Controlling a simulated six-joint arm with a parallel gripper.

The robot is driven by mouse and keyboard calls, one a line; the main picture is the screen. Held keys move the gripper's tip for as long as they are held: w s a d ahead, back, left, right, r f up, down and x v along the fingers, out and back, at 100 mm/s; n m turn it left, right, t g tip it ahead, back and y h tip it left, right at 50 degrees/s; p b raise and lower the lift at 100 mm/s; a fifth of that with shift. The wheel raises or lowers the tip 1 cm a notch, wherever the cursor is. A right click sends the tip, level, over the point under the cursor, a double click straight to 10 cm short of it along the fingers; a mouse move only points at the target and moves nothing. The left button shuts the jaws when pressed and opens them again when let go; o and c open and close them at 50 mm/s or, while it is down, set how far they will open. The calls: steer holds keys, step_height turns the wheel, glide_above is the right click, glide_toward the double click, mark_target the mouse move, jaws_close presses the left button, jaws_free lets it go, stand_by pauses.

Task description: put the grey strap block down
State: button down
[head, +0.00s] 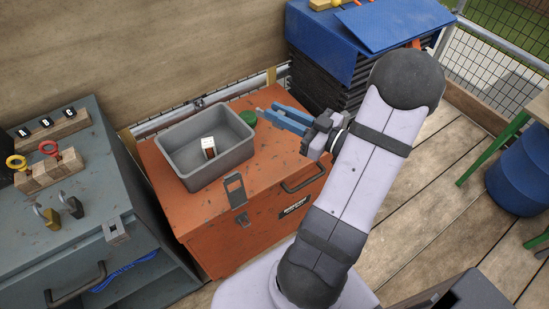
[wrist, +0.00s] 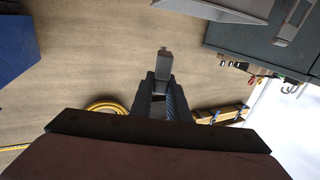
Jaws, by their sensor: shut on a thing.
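My gripper (head: 270,115) has blue fingers and reaches in from the right over the back of the orange chest in the head view. In the wrist view my gripper (wrist: 163,86) is shut on the grey strap block (wrist: 163,62), which sticks out beyond the fingertips. The block is hard to make out in the head view. The gripper is to the right of the grey bin (head: 178,158). I cannot tell how high the block is above the chest.
The orange chest (head: 255,178) has a free top right of the bin. A white and brown block (head: 208,146) lies in the bin. A green round thing (head: 248,118) is beside the bin. A grey cabinet (head: 75,220) stands left, a blue-covered stack (head: 325,50) behind right.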

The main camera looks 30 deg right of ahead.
step_height(320, 180, down, 17)
steer(key=b, duration=0.2)
steer(key=shift+f+b, duration=0.2)
steer(key=shift+b, duration=0.2)
steer(key=shift+f, duration=0.1)
stand_by(0.3)
steer(key=c, duration=1.7)
jaws_free()
steer(key=v, duration=1.2)
steer(key=shift+b, duration=0.3)
